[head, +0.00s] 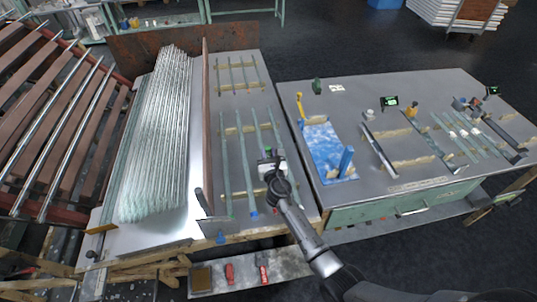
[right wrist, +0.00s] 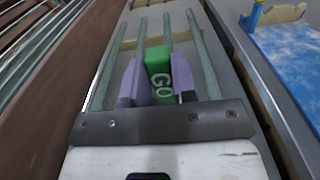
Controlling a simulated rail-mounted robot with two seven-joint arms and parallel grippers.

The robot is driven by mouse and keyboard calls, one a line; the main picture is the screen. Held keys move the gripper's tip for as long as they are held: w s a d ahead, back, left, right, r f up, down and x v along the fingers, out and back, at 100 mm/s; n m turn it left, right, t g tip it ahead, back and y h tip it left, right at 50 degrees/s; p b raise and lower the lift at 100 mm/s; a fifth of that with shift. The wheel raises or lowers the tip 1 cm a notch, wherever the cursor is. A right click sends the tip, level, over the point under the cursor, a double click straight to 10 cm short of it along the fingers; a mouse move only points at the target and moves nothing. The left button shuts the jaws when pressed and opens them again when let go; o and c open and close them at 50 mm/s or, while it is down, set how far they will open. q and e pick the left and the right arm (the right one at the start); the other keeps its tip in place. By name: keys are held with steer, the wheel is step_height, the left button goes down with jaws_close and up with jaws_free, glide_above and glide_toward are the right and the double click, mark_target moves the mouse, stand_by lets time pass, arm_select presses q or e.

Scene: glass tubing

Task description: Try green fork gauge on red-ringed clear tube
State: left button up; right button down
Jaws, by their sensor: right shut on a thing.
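My right gripper (head: 268,160) is over the rack of spaced glass tubes in the head view. Pale greenish tubes (right wrist: 204,55) run lengthwise beside and beyond the gauge. In the head view, one rack tube (head: 243,165) lies just left of the gripper. No red ring can be made out on any tube. My left gripper is not in view.
A dense pile of glass tubes (head: 160,130) lies left of a brown upright divider (head: 205,110). The right bench (head: 400,100) holds a blue-white panel (head: 325,150), wooden supports and more tubes. Red-handled tools (head: 264,268) lie on a low front shelf.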

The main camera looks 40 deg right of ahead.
steer(key=shift+f, duration=0.25)
steer(key=shift+f+b, duration=0.4)
steer(key=shift+b, duration=0.15)
steer(key=shift+f+b, duration=0.35)
stand_by(0.6)
steer(key=shift+f+b, duration=0.4)
stand_by(0.4)
stand_by(0.6)
steer(key=shift+r, duration=0.1)
stand_by(0.6)
steer(key=shift+r, duration=0.1)
